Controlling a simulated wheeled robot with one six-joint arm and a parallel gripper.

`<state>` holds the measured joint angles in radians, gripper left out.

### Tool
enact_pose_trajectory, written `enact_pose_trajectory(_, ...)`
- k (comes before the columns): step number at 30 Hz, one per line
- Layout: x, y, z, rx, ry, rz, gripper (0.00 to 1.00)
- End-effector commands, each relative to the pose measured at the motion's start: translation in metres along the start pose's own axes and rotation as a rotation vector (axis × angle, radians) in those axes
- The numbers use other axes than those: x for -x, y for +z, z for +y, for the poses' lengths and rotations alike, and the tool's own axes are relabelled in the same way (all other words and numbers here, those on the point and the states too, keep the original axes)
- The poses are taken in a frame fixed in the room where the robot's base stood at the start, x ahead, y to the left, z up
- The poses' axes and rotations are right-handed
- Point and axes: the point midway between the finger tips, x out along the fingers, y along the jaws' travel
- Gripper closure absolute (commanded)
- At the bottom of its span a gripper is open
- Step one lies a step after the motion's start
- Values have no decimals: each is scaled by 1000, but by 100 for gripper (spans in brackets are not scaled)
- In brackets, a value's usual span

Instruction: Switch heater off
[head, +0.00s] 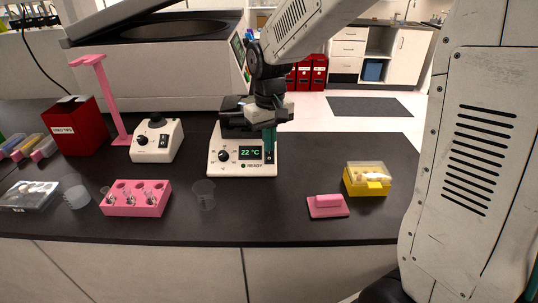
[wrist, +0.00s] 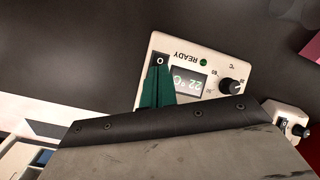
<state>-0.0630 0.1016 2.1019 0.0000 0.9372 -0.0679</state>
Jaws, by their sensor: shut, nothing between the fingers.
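The heater (head: 232,168) is a white block with a dark top on the black bench, in the middle of the head view. Its display (head: 250,153) reads 22 °C, with a green light and the word READY below. A black knob (head: 224,156) is left of the display. My gripper (head: 269,151) is shut and empty, its green fingers pointing down at the heater's right front. In the wrist view the heater (wrist: 222,58) is upside down. The fingertips (wrist: 159,68) are right beside the small black switch (wrist: 160,59), marked O. I cannot tell if they touch it.
Left of the heater stand a small white mixer (head: 157,140), a pink tube rack (head: 135,199) and a clear beaker (head: 204,194). Right of it are a pink block (head: 328,206) and a yellow tip box (head: 367,180). A large centrifuge (head: 150,65) stands behind.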

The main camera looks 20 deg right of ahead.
Motion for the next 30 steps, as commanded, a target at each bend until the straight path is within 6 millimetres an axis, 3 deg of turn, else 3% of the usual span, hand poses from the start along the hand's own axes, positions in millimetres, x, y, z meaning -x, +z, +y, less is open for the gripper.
enact_pose_trajectory(30, -16, 0, 0, 0, 0, -2, 100)
